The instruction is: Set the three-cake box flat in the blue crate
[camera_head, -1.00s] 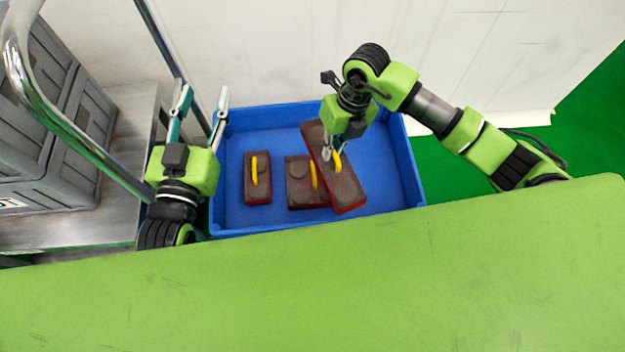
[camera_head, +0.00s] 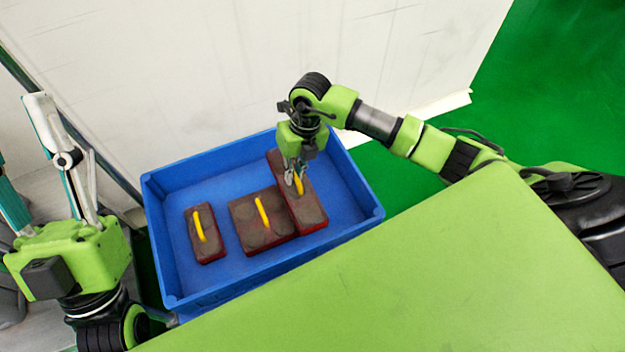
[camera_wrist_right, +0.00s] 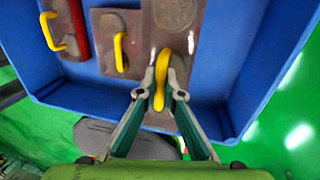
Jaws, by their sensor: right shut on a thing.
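The three-cake box (camera_head: 308,212) is the long brown box with a red side and a yellow handle, at the right inside the blue crate (camera_head: 162,245). My right gripper (camera_head: 295,183) is shut on its handle, which also shows between the fingers in the right wrist view (camera_wrist_right: 160,84). The box lies roughly level beside the middle box, very close to it. I cannot tell whether its underside fully touches the crate floor. My left gripper (camera_head: 20,130) is open and empty, left of the crate.
A small box (camera_head: 205,248) and a wider middle box (camera_head: 262,238), both with yellow handles, stand in the crate's left and middle. A green surface (camera_head: 400,270) lies in front of the crate. A pale wall (camera_head: 200,60) stands behind.

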